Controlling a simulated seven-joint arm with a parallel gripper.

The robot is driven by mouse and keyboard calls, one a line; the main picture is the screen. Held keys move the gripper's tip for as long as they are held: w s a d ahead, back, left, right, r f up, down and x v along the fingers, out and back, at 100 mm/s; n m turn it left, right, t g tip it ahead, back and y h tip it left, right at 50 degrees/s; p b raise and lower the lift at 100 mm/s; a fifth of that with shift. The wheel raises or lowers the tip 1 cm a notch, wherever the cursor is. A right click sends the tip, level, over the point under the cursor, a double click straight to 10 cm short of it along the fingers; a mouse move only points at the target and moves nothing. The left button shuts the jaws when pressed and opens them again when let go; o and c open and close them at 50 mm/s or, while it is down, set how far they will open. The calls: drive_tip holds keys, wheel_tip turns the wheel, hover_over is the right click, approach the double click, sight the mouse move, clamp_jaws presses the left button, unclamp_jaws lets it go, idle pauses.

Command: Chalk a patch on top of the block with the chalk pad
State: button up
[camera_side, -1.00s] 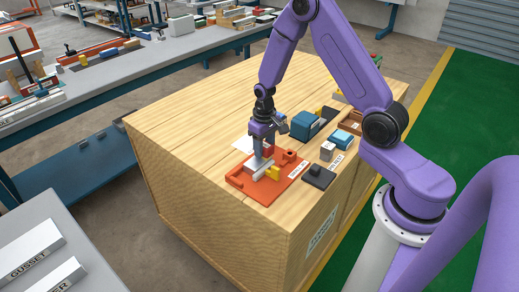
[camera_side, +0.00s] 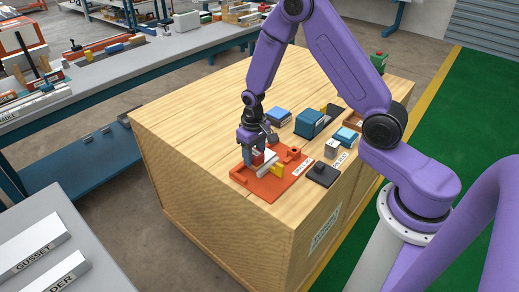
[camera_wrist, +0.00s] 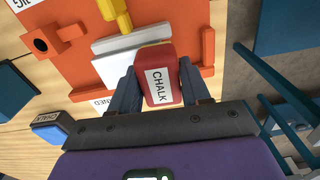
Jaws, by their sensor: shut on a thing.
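The red chalk pad (camera_wrist: 158,78), labelled CHALK, is between the fingers of my gripper (camera_wrist: 158,92), which is shut on it. The side view shows my gripper (camera_side: 252,148) with the red pad (camera_side: 258,157) low over the orange jig (camera_side: 285,182). The pale grey-white block (camera_side: 267,165) lies in the jig beside the pad. In the wrist view the block (camera_wrist: 115,60) is partly hidden by the pad, which overlaps its right end. I cannot tell whether they touch, and the covered top is hidden.
A yellow clamp piece (camera_side: 276,172) is against the block. A dark stamp-like piece (camera_side: 321,174), a small grey block (camera_side: 331,148), a dark blue box (camera_side: 311,122) and blue blocks (camera_side: 279,115) stand on the wooden bench. The bench's left part (camera_side: 190,130) is clear.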

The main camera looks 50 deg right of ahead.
drive_tip(key=shift+r, duration=4.05)
drive_tip(key=shift+d+f, duration=0.1)
